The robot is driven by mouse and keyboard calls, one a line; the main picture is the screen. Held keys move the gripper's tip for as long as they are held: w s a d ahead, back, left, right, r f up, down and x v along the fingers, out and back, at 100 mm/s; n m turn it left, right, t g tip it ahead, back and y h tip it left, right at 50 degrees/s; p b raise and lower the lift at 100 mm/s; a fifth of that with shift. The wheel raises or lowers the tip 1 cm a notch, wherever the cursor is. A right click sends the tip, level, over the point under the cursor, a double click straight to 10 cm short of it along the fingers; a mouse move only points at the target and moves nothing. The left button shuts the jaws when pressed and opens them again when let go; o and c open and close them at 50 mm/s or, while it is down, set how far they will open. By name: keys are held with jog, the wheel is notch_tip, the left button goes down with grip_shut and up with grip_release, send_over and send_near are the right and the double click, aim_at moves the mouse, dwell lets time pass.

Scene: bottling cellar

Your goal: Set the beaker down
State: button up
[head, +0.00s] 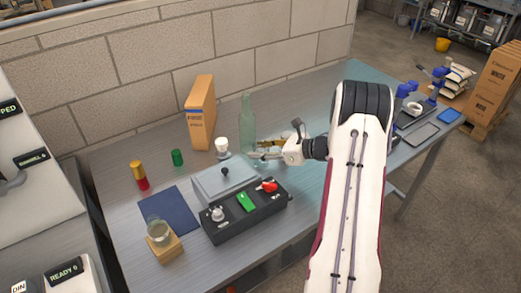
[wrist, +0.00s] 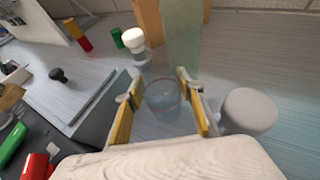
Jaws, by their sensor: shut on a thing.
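My gripper (head: 268,149) is shut on a clear glass beaker (wrist: 163,100), with one yellow-padded finger on each side of it in the wrist view. In the head view the beaker is hard to make out between the fingers, just in front of the tall green bottle (head: 248,125). The beaker looks upright. I cannot tell whether its base touches the grey bench (head: 118,163).
A white-topped item (head: 221,146), an orange box (head: 200,112) and the bottle stand close behind. A black control box (head: 245,213) and a flat plate with a knob (head: 224,181) lie to the left. A grey round object (wrist: 250,110) is right of the fingers. Another glass (head: 159,233) sits on a wooden block.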

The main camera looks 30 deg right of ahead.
jog(key=shift+f, duration=0.15)
jog(key=o, duration=0.8)
jog(key=shift+s+d+r, duration=0.25)
jog(key=shift+s+r, duration=0.1)
jog(key=v, duration=1.1)
